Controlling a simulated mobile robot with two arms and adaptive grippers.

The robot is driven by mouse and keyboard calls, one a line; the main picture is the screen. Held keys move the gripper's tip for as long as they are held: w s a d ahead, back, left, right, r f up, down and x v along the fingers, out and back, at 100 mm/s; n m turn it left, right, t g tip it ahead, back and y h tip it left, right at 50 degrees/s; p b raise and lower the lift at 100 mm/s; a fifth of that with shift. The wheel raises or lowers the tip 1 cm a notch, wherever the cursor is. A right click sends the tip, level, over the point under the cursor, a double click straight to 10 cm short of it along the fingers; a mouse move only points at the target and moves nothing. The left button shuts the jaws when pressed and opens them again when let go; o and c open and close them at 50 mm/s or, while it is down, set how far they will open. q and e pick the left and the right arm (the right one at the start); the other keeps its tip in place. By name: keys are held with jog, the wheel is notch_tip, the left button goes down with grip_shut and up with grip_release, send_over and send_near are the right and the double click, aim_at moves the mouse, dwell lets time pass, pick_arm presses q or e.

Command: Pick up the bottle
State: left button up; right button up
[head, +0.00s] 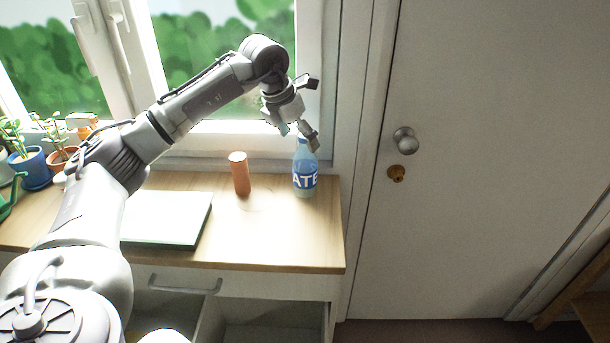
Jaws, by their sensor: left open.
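The bottle (305,180) stands upright near the back right corner of the wooden desk top. It is clear blue with a blue label showing white letters. My left gripper (298,131) is open just above the bottle's top, its fingers pointing down. One finger overlaps the bottle's neck in the view, and I cannot tell whether it touches. The bottle's cap is partly hidden by that finger. My right gripper is not in view.
An orange cylinder (240,173) stands left of the bottle. A closed laptop-like flat object (168,219) lies further left. Potted plants (32,165) stand at the far left. Window behind; a white door (480,150) at right. An open drawer (265,325) is below.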

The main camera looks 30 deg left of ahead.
aim_at(305, 166)
pick_arm(q)
jog(key=x, duration=0.1)
jog(key=p+x, duration=0.1)
jog(key=x, duration=0.3)
jog(key=shift+w+d, duration=0.25)
jog(key=shift+d, duration=0.15)
jog(key=shift+r, duration=0.1)
jog(key=c, duration=1.2)
